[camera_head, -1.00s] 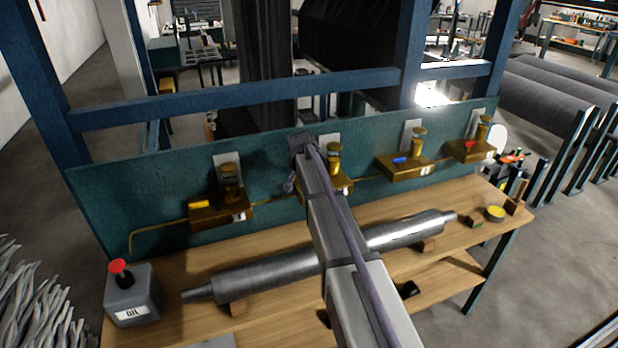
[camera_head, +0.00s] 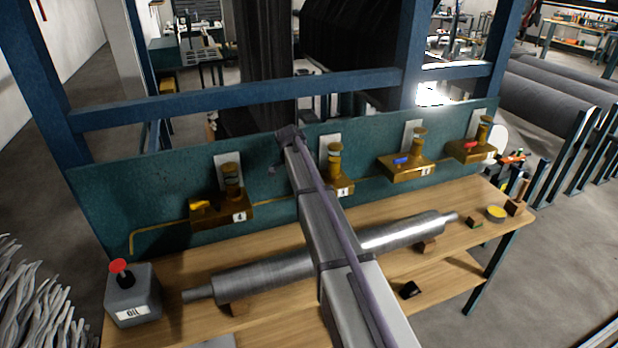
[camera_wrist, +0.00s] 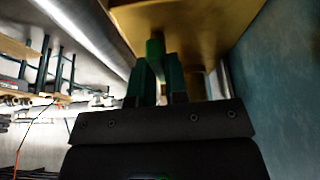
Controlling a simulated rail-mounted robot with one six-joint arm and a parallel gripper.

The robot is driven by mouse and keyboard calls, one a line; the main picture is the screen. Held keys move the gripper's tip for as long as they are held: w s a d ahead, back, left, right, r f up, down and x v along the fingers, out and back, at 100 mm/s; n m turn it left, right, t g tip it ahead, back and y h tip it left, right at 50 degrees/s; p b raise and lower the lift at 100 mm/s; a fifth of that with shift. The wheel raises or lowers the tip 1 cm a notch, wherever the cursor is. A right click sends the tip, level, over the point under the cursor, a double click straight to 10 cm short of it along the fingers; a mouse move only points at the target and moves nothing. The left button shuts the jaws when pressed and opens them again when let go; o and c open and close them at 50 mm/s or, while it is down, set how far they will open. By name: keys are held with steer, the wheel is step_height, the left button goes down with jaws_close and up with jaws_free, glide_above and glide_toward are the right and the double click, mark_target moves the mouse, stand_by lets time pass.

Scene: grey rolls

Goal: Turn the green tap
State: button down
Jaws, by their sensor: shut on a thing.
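The green tap (camera_wrist: 155,50) is a small green handle under a brass valve body (camera_wrist: 190,20) in the wrist view. My gripper (camera_wrist: 157,62) is shut on the green tap, one dark green finger on each side of it. In the head view, my arm covers the green tap and the gripper. The brass valve block (camera_head: 345,187) there, second from the left, shows partly to the right of my arm.
Other brass valves on the teal panel (camera_head: 120,200) have a yellow tap (camera_head: 199,207), a blue tap (camera_head: 401,161) and a red tap (camera_head: 470,146). A metal roll (camera_head: 265,275) lies on the wooden bench below, beside an oil can (camera_head: 132,295).

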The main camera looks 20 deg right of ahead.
steer(key=shift+m, duration=0.3)
steer(key=c, duration=1.1)
jaws_free()
steer(key=shift+c, duration=0.2)
steer(key=p+v, duration=1)
steer(key=shift+r, duration=0.35)
steer(key=shift+a, duration=0.1)
